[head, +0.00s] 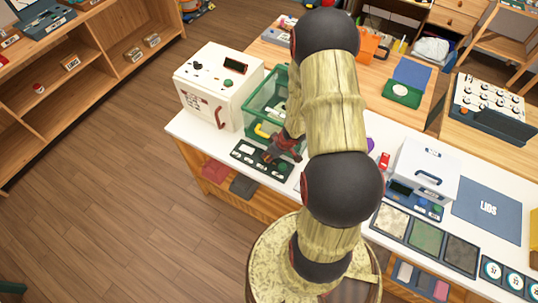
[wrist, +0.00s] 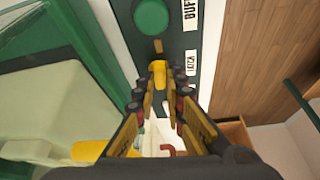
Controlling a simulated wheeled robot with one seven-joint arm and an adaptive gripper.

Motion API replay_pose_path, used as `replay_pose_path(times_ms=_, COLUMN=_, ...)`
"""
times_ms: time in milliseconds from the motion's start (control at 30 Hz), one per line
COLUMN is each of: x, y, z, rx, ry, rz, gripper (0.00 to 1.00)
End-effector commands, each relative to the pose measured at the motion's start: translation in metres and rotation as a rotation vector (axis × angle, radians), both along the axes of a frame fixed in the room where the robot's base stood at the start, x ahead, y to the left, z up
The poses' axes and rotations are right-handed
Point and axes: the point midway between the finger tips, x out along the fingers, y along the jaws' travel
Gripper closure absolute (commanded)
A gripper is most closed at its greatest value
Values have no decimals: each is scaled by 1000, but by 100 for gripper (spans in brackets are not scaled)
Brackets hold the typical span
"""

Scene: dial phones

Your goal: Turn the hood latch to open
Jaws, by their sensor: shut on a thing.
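The latch is a small yellow piece (wrist: 158,67) on a dark green panel (wrist: 172,45), beside a white label reading LATCH (wrist: 192,62). My gripper (wrist: 160,88) is shut on the latch, with a finger on either side of it. The green-framed clear hood (wrist: 95,45) fills the left of the wrist view, with a yellow bar (wrist: 92,151) low on it. In the head view, the hood (head: 262,95) stands behind my gripper (head: 275,157), which is low over the panel (head: 247,153). The latch is hidden there.
A green round button (wrist: 151,15) sits on the panel near the latch. A white box with a red handle (head: 215,90) stands left of the hood. A white case (head: 425,170) stands right of my arm. Wooden floor (head: 100,190) is open to the left.

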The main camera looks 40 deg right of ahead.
Motion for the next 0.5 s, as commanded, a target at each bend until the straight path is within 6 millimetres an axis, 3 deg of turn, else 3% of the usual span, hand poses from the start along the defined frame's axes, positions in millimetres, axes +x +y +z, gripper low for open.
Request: replay_pose_path(times_ms=500, x=0, y=-1, z=3, rx=1, ry=1, rz=60, gripper=100)
